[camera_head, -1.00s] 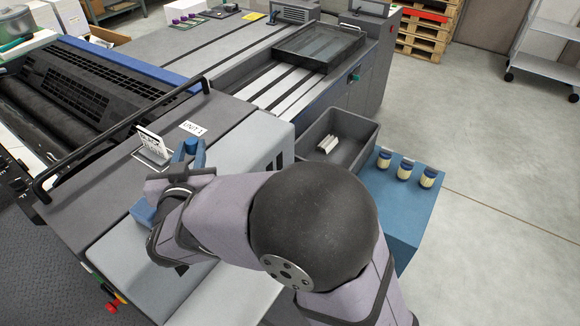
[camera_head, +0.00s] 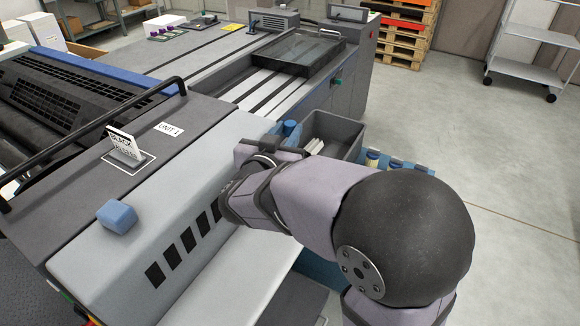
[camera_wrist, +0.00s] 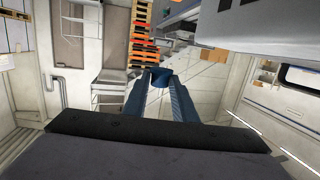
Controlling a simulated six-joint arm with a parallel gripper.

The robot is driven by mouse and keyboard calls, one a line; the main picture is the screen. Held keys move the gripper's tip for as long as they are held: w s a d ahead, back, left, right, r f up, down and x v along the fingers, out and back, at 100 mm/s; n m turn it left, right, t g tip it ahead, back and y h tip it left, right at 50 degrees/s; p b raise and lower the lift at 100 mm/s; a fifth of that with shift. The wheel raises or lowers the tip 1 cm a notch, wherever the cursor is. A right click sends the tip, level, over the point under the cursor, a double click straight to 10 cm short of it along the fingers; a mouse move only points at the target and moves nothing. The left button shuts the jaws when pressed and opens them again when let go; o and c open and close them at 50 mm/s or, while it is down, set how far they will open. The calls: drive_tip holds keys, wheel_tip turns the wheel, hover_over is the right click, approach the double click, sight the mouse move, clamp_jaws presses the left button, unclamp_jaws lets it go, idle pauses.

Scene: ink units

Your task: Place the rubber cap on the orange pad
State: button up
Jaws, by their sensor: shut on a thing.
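The dark blue rubber cap (camera_wrist: 161,76) is held between the blue fingertips of my gripper (camera_wrist: 159,88) in the wrist view. In the head view the cap (camera_head: 289,128) shows at the end of my gripper (camera_head: 294,136), near the left side of the dark bin. My gripper is shut on the cap, and the cap looks clear of any surface. I cannot make out an orange pad in either view.
The dark bin (camera_head: 343,131) holds white pieces. Jars on the blue table (camera_head: 322,268) are partly hidden by my arm. A blue block (camera_head: 117,216) and a BLACK sign (camera_head: 124,146) stand on the grey press unit (camera_head: 190,178).

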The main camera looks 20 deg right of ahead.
wheel_tip(320, 180, down, 10)
drive_tip(key=b, duration=0.1)
idle(0.7)
drive_tip(key=shift+f+b, duration=0.1)
drive_tip(key=shift+b, duration=0.2)
drive_tip(key=o, duration=1)
drive_tip(key=v, duration=1.2)
